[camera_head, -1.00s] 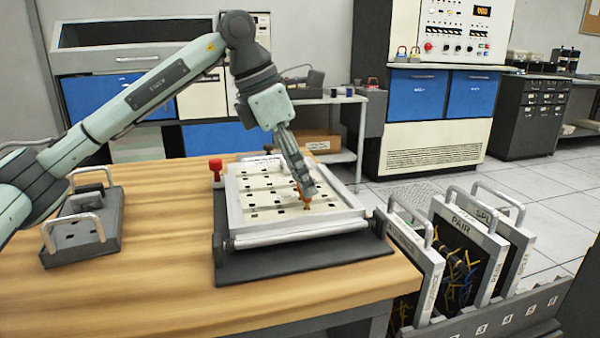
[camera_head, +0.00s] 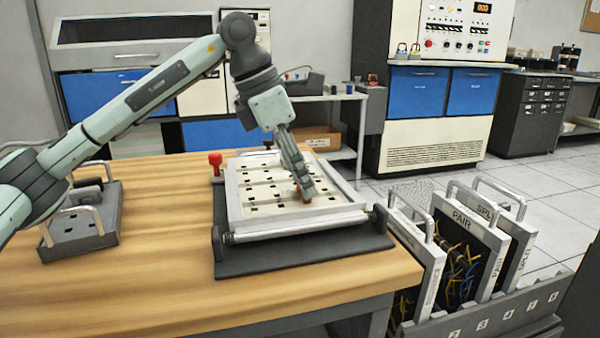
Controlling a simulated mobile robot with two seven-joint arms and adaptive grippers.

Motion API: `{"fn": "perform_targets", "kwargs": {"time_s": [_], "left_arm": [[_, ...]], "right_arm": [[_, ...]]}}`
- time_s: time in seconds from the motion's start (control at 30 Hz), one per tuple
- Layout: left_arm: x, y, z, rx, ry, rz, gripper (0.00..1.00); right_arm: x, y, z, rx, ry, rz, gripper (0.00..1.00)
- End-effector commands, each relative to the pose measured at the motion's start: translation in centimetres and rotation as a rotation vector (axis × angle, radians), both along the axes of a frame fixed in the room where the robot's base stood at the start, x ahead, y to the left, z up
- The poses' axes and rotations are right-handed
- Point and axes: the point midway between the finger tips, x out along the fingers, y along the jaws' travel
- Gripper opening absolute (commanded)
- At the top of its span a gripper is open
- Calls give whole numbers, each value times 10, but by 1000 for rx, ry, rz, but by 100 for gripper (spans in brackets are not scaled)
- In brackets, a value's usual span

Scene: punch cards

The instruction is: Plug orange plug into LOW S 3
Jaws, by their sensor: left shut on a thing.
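My left gripper (camera_head: 305,196) reaches down over the white plug panel (camera_head: 262,208), toward its right side. It is shut on the orange plug (camera_head: 306,200), of which only a small part shows at the fingertips. The plug is at or just above the panel face. I cannot tell whether it sits in a hole. The panel has rows of dark holes and lies in a grey frame on a dark base. Its labels are too small to read, so LOW S 3 cannot be picked out. My right gripper is not in view.
A red knob (camera_head: 215,160) stands at the panel's upper left corner. A dark device with metal handles (camera_head: 80,220) sits at the table's left. Framed panels marked PAIR (camera_head: 470,222) and SPLIT stand in a numbered rack right of the table. The table's front left is clear.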

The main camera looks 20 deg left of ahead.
Motion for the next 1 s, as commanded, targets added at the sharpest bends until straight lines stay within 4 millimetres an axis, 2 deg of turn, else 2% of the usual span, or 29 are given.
{"fn": "perform_targets", "kwargs": {"time_s": [0.37,0.4,0.6,0.87,1.0], "left_arm": [[0,0,-3,0,1,0,26],[0,0,-3,0,1,0,47],[0,0,-3,0,1,0,69],[0,0,-2,0,0,0,69],[-2,3,8,-2,-2,0,69]], "right_arm": [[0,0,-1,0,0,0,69],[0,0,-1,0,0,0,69],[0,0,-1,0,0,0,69],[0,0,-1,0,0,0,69],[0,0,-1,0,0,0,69]]}}
